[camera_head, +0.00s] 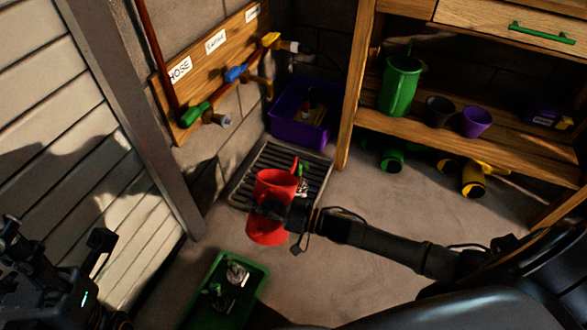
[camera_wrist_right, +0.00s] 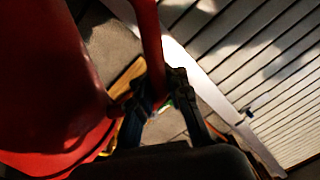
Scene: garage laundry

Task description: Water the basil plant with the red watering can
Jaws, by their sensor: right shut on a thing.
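The red watering can (camera_head: 267,230) is held in front of the floor grate in the head view. My right gripper (camera_head: 291,216) is shut on it, at its right side. In the right wrist view the can's red body (camera_wrist_right: 45,70) fills the left. My right gripper's fingers (camera_wrist_right: 160,98) close around its red handle (camera_wrist_right: 148,40). A green tray (camera_head: 252,300) on the floor holds small green and whitish items; I cannot tell whether one is the basil plant. My left gripper (camera_head: 85,262) is at the lower left, dark and unclear, away from the can.
A dark slatted grate (camera_head: 258,165) lies behind the can, with a purple bin (camera_head: 290,130) beyond. A wooden shelf (camera_head: 480,140) at right holds a green pitcher (camera_head: 399,88) and a purple pot (camera_head: 474,121). A slatted wall (camera_head: 50,120) stands left.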

